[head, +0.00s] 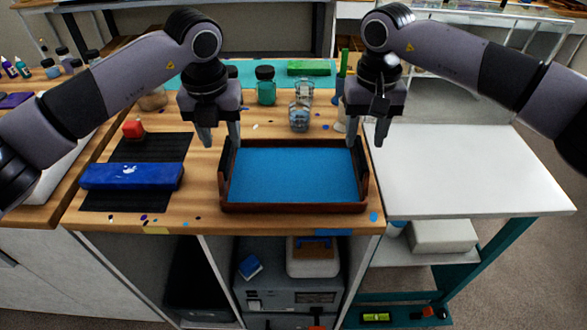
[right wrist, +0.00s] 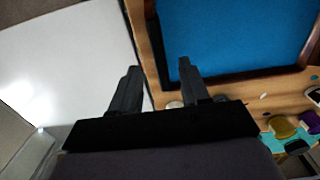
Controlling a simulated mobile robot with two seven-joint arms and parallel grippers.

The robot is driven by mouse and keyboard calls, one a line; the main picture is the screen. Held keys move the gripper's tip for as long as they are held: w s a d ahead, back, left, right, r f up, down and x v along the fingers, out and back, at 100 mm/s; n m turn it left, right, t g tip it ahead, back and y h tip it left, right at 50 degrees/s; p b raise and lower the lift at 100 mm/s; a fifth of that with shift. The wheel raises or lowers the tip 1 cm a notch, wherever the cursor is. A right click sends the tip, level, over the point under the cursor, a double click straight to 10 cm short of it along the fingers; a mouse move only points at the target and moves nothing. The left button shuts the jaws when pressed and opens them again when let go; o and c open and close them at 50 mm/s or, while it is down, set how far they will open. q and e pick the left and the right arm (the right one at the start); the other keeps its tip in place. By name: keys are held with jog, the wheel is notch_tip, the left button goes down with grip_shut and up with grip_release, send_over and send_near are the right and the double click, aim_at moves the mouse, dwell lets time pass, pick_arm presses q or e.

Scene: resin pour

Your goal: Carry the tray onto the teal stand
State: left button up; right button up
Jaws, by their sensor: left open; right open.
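The tray (head: 293,207) has brown wooden walls and a flat blue inside. It sits on the wooden worktop in the head view, and part of it shows at the top right of the right wrist view (right wrist: 240,78). The teal stand (head: 505,240), with a bare white top (head: 455,180), stands right of the worktop. My left gripper (head: 221,140) is open above the tray's back left corner. My right gripper (head: 366,140) is open above its back right corner. In the right wrist view, the open fingers (right wrist: 157,85) show nothing between them. Whether either gripper touches the tray is unclear.
A blue case (head: 132,176) lies on a dark mat (head: 160,148) left of the tray. A red-topped jar (head: 133,129) stands behind the case. A clear container (head: 300,116), a teal jar (head: 265,85) and a green block (head: 311,68) stand behind the tray.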

aim_at(226, 151)
pick_arm(q)
jog(key=shift+w+f, duration=0.2)
jog(key=shift+f, duration=1.1)
jog(key=shift+w+f, duration=0.15)
jog(key=shift+f, duration=1.1)
pick_arm(e)
jog(key=shift+f, duration=2.55)
pick_arm(q)
grip_shut()
pick_arm(e)
grip_shut()
pick_arm(q)
jog(key=shift+r, duration=0.1)
